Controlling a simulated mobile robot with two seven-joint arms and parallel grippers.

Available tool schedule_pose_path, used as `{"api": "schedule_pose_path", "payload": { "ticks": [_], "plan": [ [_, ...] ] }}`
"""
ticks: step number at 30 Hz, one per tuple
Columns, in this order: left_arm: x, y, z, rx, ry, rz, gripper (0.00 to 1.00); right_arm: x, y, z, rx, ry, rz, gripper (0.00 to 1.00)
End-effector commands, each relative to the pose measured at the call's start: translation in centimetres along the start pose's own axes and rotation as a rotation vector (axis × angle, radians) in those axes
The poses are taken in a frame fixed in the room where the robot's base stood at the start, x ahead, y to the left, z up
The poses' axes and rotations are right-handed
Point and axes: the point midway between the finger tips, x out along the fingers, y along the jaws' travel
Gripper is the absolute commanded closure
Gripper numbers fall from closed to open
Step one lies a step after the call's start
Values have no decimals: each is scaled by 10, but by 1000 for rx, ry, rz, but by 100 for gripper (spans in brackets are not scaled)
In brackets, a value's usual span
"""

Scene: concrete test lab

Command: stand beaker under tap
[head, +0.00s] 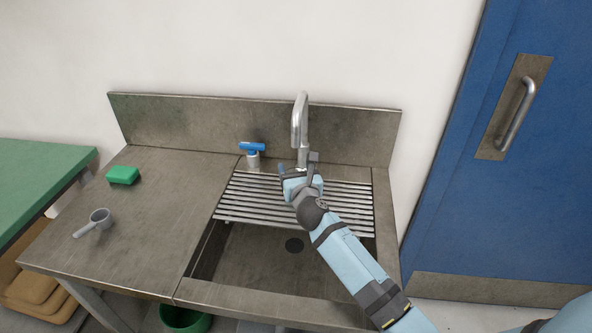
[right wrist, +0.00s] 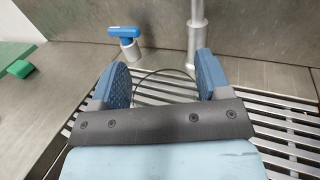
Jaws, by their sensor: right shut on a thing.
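The tap (head: 299,122) is a steel gooseneck at the back of the sink; its lower post shows in the right wrist view (right wrist: 196,32). My right gripper (head: 301,173) is over the back of the slatted rack, close to the tap's spout. In the right wrist view its two blue pads (right wrist: 163,75) are shut on a clear beaker (right wrist: 165,85), of which only a thin curved rim shows between them. In the head view the gripper hides the beaker. I cannot tell whether its base touches the slats. My left gripper is out of view.
The slatted rack (head: 245,201) covers the back of the sink basin (head: 258,262). A blue-handled valve (head: 252,150) stands left of the tap. A blue door (head: 450,190) is at the right.

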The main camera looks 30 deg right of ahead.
Motion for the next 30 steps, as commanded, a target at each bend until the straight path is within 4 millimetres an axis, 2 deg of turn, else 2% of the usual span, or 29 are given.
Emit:
{"api": "schedule_pose_path", "payload": {
  "ticks": [3,4,6,7,17,22,30],
  "plan": [
    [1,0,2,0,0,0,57,0,0,-4,0,0,0,67],
    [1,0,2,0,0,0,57,0,0,-3,0,0,0,25],
    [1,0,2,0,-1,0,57,0,0,-3,0,0,0,9],
    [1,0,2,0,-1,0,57,0,0,-3,0,0,0,4],
    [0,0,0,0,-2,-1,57,0,0,2,0,-1,0,4],
    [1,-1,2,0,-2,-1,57,-24,0,-1,0,2,1,4],
    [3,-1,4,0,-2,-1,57,-83,0,-2,1,2,1,4]
  ]
}}
